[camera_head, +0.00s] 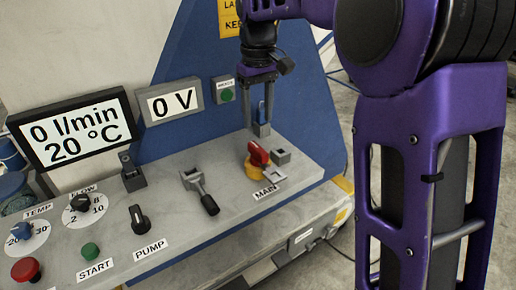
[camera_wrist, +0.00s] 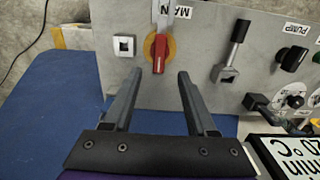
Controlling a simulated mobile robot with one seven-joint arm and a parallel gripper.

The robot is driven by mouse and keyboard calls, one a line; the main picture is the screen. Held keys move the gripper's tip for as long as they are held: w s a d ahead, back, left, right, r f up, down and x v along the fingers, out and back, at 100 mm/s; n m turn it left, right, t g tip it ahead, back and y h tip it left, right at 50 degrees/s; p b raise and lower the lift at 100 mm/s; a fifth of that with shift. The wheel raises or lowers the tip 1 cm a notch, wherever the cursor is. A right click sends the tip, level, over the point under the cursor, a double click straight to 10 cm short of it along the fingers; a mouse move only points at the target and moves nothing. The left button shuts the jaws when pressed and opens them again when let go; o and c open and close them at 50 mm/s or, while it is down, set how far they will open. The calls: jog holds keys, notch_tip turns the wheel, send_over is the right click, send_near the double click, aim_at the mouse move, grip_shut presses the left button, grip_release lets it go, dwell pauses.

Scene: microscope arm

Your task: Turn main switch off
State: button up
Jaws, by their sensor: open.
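The main switch (camera_head: 258,154) has a red handle on a round yellow base, on the grey panel above the MAIN label (camera_head: 265,192). In the wrist view the red handle (camera_wrist: 159,54) stands on its yellow base, seen just beyond the fingertips and between their lines. My gripper (camera_head: 261,129) points down at the panel, just behind the switch in the head view. In the wrist view my gripper (camera_wrist: 160,74) is open with nothing between the fingers. I cannot tell whether a finger touches the panel.
Left of the switch are a black-handled lever (camera_head: 205,195), the PUMP knob (camera_head: 139,219), a green START button (camera_head: 90,251) and a red button (camera_head: 26,270). A small square socket (camera_head: 281,156) sits right of it. Displays read 0 V (camera_head: 172,102) and 0 l/min, 20 °C (camera_head: 73,131).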

aim_at(258, 148)
notch_tip(258, 148, down, 9)
jog(key=shift+f+b, duration=0.1)
jog(key=shift+b, duration=0.7)
grip_shut()
dwell(0.9)
